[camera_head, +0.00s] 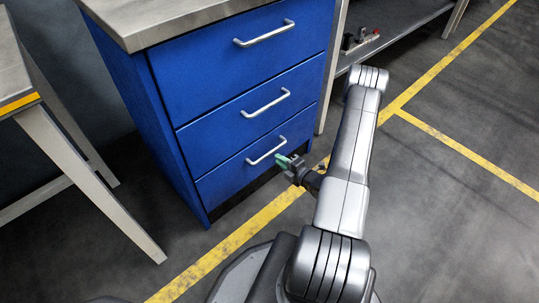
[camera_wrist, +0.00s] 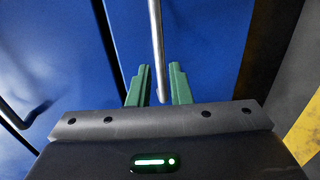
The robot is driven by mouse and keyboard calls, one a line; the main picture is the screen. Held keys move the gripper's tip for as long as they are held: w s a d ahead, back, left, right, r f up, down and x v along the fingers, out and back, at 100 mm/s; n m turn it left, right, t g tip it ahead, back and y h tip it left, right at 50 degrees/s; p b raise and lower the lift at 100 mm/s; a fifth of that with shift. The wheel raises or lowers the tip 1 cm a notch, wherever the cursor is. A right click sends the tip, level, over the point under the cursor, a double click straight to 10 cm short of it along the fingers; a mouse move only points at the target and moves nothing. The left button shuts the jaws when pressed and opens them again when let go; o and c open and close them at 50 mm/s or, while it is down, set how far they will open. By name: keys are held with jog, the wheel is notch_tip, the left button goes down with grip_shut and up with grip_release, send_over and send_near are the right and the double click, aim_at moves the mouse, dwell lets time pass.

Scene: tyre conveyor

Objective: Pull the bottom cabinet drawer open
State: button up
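The blue bottom drawer (camera_head: 240,168) of the cabinet looks shut, flush with the drawers above. Its silver bar handle (camera_head: 266,152) runs across the front. In the wrist view the handle (camera_wrist: 156,40) runs down from the top between the two green fingers of my gripper (camera_wrist: 158,70). There is a gap on both sides of the bar, so the gripper is open around or just in front of it; contact is not visible. In the head view my gripper (camera_head: 287,160) is at the right end of the handle.
The middle drawer handle (camera_head: 265,103) and top drawer handle (camera_head: 264,34) are above. A table (camera_head: 75,150) stands at the left. A low shelf (camera_head: 395,38) with small items is at the back right. Open floor with yellow lines (camera_head: 460,145) lies at the right.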

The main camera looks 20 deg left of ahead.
aim_at(270, 152)
jog(key=b+x, duration=0.1)
jog(key=x, duration=0.6)
grip_shut()
